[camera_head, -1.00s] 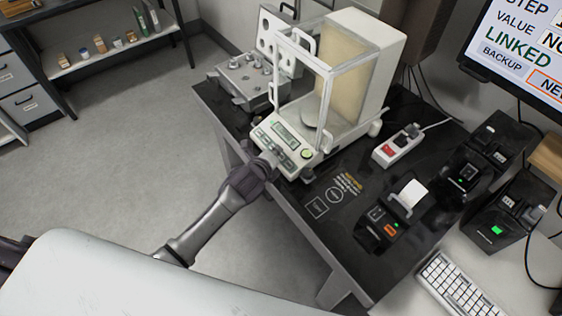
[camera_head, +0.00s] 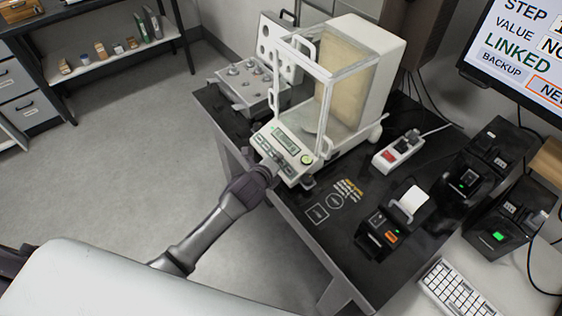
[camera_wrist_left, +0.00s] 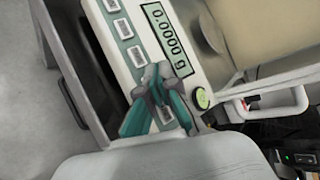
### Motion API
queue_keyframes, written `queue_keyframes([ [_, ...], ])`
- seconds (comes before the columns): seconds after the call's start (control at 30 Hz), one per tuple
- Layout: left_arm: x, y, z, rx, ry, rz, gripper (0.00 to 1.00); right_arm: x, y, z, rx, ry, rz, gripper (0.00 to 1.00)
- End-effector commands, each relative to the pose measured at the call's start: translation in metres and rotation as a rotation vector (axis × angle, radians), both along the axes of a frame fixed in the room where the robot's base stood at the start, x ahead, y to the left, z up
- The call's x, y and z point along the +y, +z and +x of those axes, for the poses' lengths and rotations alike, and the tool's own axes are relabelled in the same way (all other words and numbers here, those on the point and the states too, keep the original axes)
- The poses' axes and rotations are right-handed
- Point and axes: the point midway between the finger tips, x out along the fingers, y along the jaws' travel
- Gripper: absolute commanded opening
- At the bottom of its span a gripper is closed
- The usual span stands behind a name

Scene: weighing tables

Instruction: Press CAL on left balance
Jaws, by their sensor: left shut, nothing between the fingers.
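The balance (camera_head: 368,60) is a white unit with a glass draft shield, standing on the dark table. Its sloped front panel (camera_head: 272,137) carries a display, a row of keys and a round green button (camera_head: 307,159). My left gripper (camera_head: 268,166) is shut and empty at the panel's front edge. Key labels are unreadable, and contact cannot be told. My right gripper is out of view.
A weight set (camera_head: 250,82) stands behind the balance on the left. A power strip (camera_head: 398,150), a small printer (camera_head: 390,228) and dark devices are to the right. A keyboard (camera_head: 452,292) lies at the lower right. Open floor is on the left.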

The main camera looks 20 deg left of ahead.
Motion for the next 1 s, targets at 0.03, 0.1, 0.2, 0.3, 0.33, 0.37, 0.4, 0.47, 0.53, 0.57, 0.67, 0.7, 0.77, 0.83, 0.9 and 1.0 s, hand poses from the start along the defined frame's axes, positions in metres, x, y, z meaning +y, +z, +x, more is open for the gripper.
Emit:
queue_keyframes([
  [0.03, 0.0001, -0.0001, 0.0000, 0.000, 0.000, 0.000, 0.00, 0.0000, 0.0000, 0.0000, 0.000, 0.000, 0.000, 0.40],
  [0.1, 0.0001, -0.0001, 0.0000, 0.000, 0.000, 0.000, 0.00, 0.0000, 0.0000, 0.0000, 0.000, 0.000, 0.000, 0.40],
  [0.2, 0.0001, -0.0001, 0.0000, 0.000, 0.000, 0.000, 0.00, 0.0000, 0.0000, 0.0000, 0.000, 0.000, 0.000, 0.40],
  [0.3, 0.0001, -0.0001, 0.0000, 0.000, 0.000, 0.000, 0.00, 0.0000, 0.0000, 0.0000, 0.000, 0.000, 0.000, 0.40],
  [0.33, 0.0001, -0.0001, 0.0000, 0.000, 0.000, 0.000, 0.00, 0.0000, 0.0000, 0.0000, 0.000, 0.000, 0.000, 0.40],
  [0.37, 0.0001, -0.0001, 0.0000, 0.000, 0.000, 0.000, 0.00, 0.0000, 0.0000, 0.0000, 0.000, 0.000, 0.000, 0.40],
  [0.4, 0.0001, -0.0002, -0.0001, 0.000, 0.000, 0.000, 0.00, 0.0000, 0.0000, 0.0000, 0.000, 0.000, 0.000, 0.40],
  [0.47, 0.0000, -0.0008, 0.0001, 0.000, 0.000, 0.000, 0.00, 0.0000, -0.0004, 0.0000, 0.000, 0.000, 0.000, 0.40],
  [0.53, -0.0003, -0.0026, 0.0005, 0.000, 0.000, 0.000, 0.00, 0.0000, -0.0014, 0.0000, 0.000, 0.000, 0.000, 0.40],
  [0.57, -0.0004, -0.0037, 0.0009, 0.001, 0.000, 0.000, 0.00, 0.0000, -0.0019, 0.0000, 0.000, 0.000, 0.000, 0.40],
  [0.67, -0.0012, -0.0069, 0.0020, 0.000, 0.000, 0.001, 0.00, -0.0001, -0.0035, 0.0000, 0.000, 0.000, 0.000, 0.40],
  [0.7, -0.0015, -0.0075, 0.0024, 0.000, 0.000, 0.001, 0.00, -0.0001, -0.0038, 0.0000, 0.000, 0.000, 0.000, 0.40],
  [0.77, -0.0017, -0.0078, 0.0027, -0.001, 0.000, 0.001, 0.00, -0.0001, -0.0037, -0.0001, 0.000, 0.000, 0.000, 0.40],
  [0.83, -0.0017, -0.0075, 0.0026, -0.001, 0.000, 0.000, 0.00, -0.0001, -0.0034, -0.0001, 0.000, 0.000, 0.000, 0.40],
  [0.9, -0.0017, -0.0075, 0.0025, -0.001, 0.000, 0.000, 0.00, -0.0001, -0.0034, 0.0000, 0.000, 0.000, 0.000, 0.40],
  [1.0, -0.0017, -0.0076, 0.0024, 0.000, 0.000, 0.000, 0.00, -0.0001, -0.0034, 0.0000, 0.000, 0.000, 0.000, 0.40],
])
